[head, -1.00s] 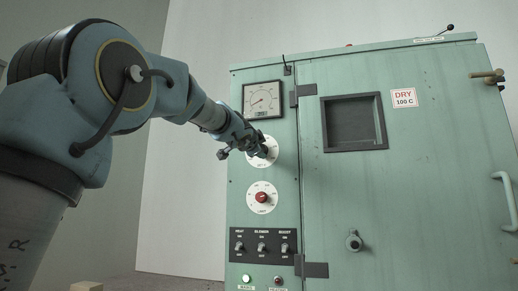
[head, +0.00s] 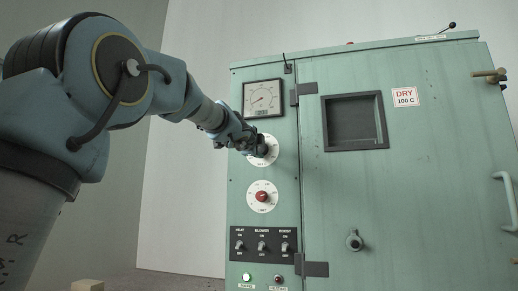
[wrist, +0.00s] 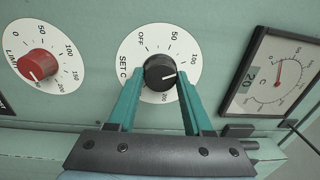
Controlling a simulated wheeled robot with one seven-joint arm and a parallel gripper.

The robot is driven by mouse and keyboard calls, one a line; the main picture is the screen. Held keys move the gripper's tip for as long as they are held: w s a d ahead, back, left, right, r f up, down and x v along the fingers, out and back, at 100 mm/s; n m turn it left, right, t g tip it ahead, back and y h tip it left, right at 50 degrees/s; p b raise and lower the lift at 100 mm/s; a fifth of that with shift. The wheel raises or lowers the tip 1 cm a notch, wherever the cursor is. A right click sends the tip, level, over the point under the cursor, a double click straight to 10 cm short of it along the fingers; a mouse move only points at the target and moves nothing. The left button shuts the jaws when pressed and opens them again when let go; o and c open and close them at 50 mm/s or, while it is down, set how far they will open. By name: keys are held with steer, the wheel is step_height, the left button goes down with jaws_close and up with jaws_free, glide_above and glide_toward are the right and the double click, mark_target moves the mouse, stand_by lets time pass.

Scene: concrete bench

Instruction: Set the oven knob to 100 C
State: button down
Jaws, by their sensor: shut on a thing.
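The black oven knob (wrist: 159,72) sits on a round white SET C dial (wrist: 131,48) marked OFF, 50, 100 and 200. My gripper (wrist: 160,76) is shut on this knob, with one teal finger on either side. The knob's white pointer line points right in the wrist view, a little below the 100 mark; the right finger hides part of the scale there, so the exact value cannot be read. In the head view my gripper (head: 255,147) covers much of the dial (head: 265,160) on the oven (head: 420,180).
A red LIMIT knob (head: 262,197) on its own dial is below. A temperature gauge (head: 263,99) is above. Switches (head: 262,246) for heat, blower and boost sit lower down. A sign (head: 404,97) on the door reads DRY 100 C.

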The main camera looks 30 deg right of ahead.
steer(key=shift+c, duration=1.6)
jaws_free()
steer(key=shift+s, duration=0.1)
steer(key=b+v, duration=0.2)
steer(key=v, duration=0.8)
steer(key=shift+s+a+b, duration=0.2)
steer(key=shift+a+b, duration=0.05)
steer(key=shift+b, duration=0.1)
steer(key=shift+f, duration=0.1)
